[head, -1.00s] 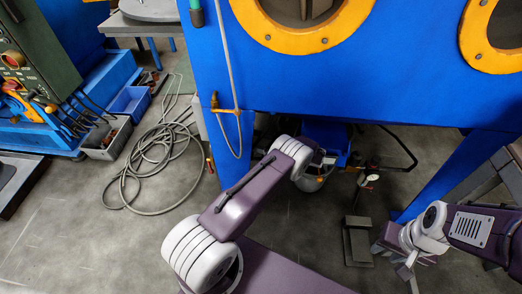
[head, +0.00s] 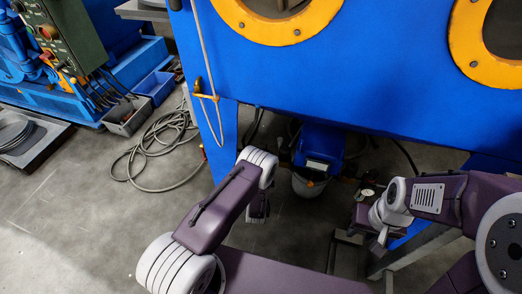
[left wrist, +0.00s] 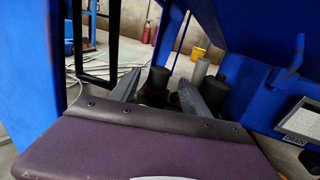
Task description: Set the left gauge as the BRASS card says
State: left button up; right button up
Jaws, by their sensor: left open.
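No brass card and no gauge that I can make out show in either view. A small pale round disc (head: 367,193) sits low under the blue cabinet (head: 330,85), too small to identify. My left gripper (left wrist: 160,90) is open in the left wrist view, with dark cylinders (left wrist: 158,78) beyond its fingers; I see nothing held. In the head view its arm reaches under the cabinet front and the fingers are mostly hidden. My right gripper (head: 378,242) points down at the cabinet's right leg; its fingers are too small to judge.
A coiled hose (head: 160,150) lies on the floor at left. A grey stand (head: 345,243) is near my right gripper.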

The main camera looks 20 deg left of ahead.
aim_at(262, 146)
pick_arm(q)
jog(key=w+b, duration=0.1)
jog(key=w, duration=0.1)
jog(key=w+a+b, duration=0.1)
jog(key=w, duration=0.1)
jog(key=shift+w+f, duration=0.2)
jog(key=shift+w+r, duration=0.2)
jog(key=shift+w, duration=0.15)
pick_arm(e)
notch_tip(262, 146, down, 3)
pick_arm(q)
grip_shut()
jog(key=n+y, duration=0.1)
jog(key=n+g+y+b, duration=0.1)
jog(key=y, duration=0.1)
jog(key=shift+d+f+y, duration=0.1)
jog(key=shift+d+y, duration=0.05)
jog(key=shift+y, duration=0.15)
jog(key=shift+n+g+y+b, duration=0.65)
jog(key=shift+n+y, duration=0.35)
jog(key=shift+y, duration=0.1)
jog(key=shift+n+y, duration=0.3)
jog(key=shift+y, duration=0.1)
pick_arm(e)
notch_tip(262, 146, down, 2)
jog(key=shift+f, duration=0.2)
